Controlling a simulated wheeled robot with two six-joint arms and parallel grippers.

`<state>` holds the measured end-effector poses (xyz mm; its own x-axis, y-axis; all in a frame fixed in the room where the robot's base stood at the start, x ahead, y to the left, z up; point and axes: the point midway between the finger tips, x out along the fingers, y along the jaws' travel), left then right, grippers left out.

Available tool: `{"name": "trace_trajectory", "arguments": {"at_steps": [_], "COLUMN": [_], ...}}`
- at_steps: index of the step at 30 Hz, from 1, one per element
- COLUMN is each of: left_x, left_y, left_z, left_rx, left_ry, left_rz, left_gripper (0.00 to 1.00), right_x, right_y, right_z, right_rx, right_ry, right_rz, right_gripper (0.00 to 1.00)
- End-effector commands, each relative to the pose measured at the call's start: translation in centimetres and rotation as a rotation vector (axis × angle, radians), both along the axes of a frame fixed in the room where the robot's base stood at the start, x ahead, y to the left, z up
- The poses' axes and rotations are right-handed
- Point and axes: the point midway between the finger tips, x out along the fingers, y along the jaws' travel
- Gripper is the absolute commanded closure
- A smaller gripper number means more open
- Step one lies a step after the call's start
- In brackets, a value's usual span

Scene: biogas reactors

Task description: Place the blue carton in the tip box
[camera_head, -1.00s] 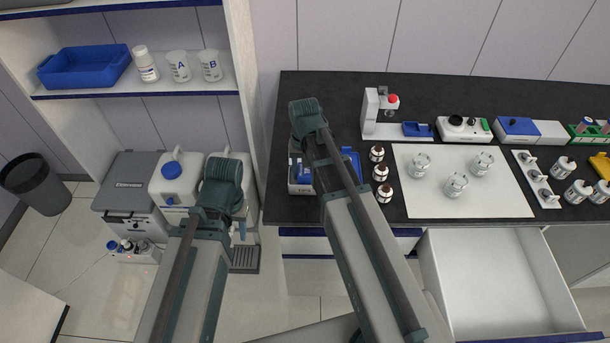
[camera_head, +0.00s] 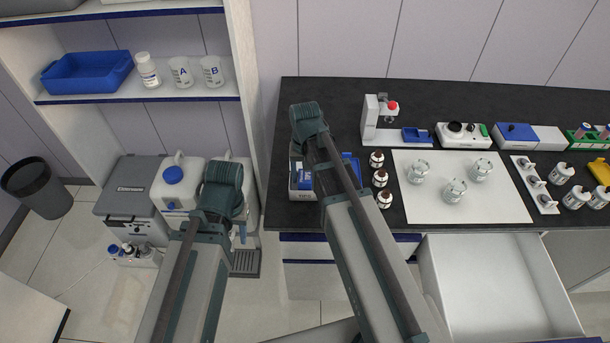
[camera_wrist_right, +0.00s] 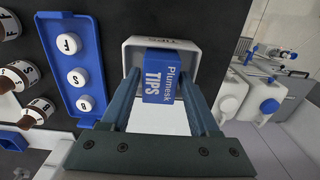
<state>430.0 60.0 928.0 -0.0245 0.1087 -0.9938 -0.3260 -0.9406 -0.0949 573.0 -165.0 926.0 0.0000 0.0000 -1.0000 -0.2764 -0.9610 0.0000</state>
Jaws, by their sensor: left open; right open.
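The blue carton (camera_wrist_right: 158,88), marked "Plumesk TIPS", lies within the outline of the white tip box (camera_wrist_right: 131,52) in the right wrist view. It appears to be inside the box, but its underside is hidden. My right gripper (camera_wrist_right: 160,103) is open, with one finger on each side of the carton. A gap shows beside the fingers. In the head view the carton (camera_head: 305,178) and tip box (camera_head: 303,195) stand at the bench's left end, partly covered by my right arm. My left gripper (camera_head: 243,231) hangs low left of the bench, mostly hidden by its own arm, open and empty.
A blue rack (camera_wrist_right: 72,62) with several white caps stands close beside the tip box. Brown bottles (camera_head: 380,178) and a white mat (camera_head: 463,203) with jars lie to the right. An open drawer (camera_head: 500,285) juts out below. Canisters (camera_head: 178,185) stand at the left.

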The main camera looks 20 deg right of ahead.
Motion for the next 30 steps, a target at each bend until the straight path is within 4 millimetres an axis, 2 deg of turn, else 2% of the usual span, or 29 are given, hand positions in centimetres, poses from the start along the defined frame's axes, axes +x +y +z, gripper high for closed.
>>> {"name": "trace_trajectory", "arguments": {"at_steps": [1,18,24,28,30], "left_x": [0.0,0.0,0.0,0.0,0.0], "left_y": [0.0,0.0,0.0,0.0,0.0], "left_z": [1.1,9.6,11.1,11.1,11.0], "left_rx": [0.0,0.0,0.0,0.0,0.0], "left_ry": [0.0,0.0,0.0,0.0,0.0], "left_rz": [0.0,-0.002,-0.003,-0.003,-0.003], "left_gripper": [0.53,0.53,0.53,0.53,0.53], "right_x": [0.0,0.0,0.0,0.0,-0.7], "right_y": [0.0,0.0,0.0,0.0,0.7], "right_z": [1.1,9.6,11.1,11.1,11.0], "right_rx": [0.0,0.0,0.0,0.0,-0.004], "right_ry": [0.0,0.0,0.0,0.0,0.002], "right_rz": [0.0,0.0,0.0,0.001,0.025], "right_gripper": [0.38,0.38,0.38,0.38,0.38]}}
